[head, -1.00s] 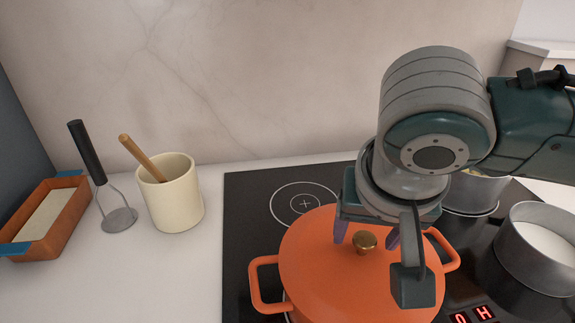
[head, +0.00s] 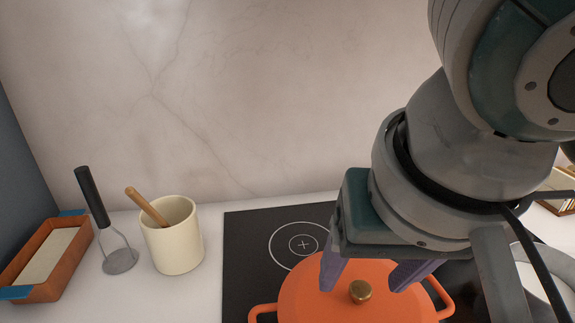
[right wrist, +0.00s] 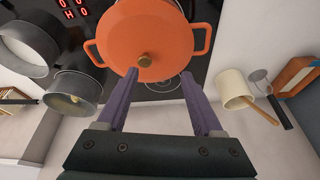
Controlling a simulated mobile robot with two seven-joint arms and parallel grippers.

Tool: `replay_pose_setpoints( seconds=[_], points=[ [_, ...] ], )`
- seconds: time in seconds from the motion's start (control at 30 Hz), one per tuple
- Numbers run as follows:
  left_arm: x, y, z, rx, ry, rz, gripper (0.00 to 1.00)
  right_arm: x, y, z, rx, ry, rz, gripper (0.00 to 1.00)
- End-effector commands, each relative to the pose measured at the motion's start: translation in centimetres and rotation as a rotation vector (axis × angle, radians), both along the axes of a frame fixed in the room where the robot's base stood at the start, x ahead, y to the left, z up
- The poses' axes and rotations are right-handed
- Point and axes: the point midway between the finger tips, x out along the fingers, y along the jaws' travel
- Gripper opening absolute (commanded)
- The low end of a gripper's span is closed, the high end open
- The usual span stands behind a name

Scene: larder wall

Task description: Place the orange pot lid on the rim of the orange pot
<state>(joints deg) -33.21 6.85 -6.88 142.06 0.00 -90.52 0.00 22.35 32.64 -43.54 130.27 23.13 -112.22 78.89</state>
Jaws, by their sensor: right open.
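The orange pot lid (head: 330,296) with its brass knob (head: 360,291) lies on the orange pot, whose side handle (head: 262,314) shows at the lower edge of the head view. In the right wrist view the lid (right wrist: 140,35) covers the pot top and looks seated. The pot's handles (right wrist: 203,40) stick out on both sides. My right gripper (head: 362,282) is open and empty above the lid, its purple fingers apart on either side of the knob in the head view. In the right wrist view its fingertips (right wrist: 158,75) are clear of the knob. My left gripper is not in view.
The pot stands on a black hob (head: 245,240). Grey saucepans (right wrist: 72,88) stand beside it.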

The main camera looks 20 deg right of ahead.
Motion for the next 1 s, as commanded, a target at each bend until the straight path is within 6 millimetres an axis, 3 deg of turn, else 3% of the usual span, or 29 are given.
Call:
replay_pose_setpoints(
  seconds=[0.1, 0.2, 0.5, 0.67, 1.0],
  points=[
    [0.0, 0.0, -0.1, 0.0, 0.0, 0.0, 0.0, -2.3, 2.9, -1.9, 0.091, 0.021, 0.196, 0.68],
    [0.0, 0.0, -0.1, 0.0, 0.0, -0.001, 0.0, -4.1, 3.7, -3.1, 0.123, 0.003, 0.341, 0.68],
    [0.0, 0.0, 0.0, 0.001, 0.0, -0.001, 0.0, -9.6, -1.0, -6.3, -0.026, 0.023, 0.561, 0.68],
    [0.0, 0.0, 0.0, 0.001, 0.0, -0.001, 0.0, -10.7, -2.2, -6.7, -0.07, 0.044, 0.596, 0.68],
    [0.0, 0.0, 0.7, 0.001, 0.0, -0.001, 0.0, -10.6, -2.2, -6.0, -0.071, 0.045, 0.601, 0.68]
  ],
)
